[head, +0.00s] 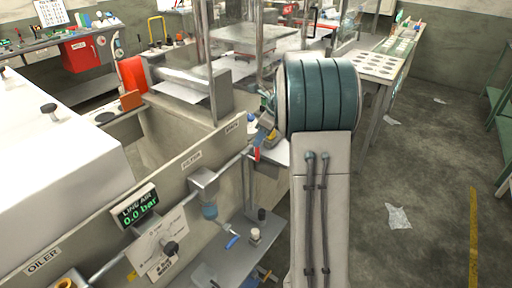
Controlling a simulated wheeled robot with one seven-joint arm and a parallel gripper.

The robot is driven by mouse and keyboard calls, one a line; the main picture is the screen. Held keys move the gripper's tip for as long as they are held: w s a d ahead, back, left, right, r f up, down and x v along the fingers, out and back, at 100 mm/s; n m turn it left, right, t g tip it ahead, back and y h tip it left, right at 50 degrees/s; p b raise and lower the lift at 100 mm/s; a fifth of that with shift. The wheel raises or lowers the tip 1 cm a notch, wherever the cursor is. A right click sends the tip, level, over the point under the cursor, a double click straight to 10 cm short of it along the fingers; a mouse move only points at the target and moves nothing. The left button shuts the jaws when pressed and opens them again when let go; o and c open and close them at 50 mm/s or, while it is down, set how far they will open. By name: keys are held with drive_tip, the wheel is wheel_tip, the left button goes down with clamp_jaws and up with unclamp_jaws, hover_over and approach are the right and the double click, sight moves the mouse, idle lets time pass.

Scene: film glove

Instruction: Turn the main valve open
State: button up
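A grey air pipe (228,163) runs along the panel, with a label near its far end that seems to read MAIN (231,127). By that end, left of my arm, is a small red piece (257,154), possibly the main valve's handle; its shape and angle are unclear. My gripper (265,125) seems to be the small grey and blue part just above the red piece, mostly hidden by my arm. I cannot tell whether it touches the valve or how its fingers stand. The LINE AIR display (136,205) reads 0.0 bar.
A white-topped machine (60,160) fills the left. A table with round holes (375,66) stands behind my arm. The floor at right is mostly clear, with plastic scraps (398,216).

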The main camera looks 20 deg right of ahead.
sight(255, 158)
drive_tip(key=x, duration=0.6)
clamp_jaws()
drive_tip(key=shift+d+r, duration=0.1)
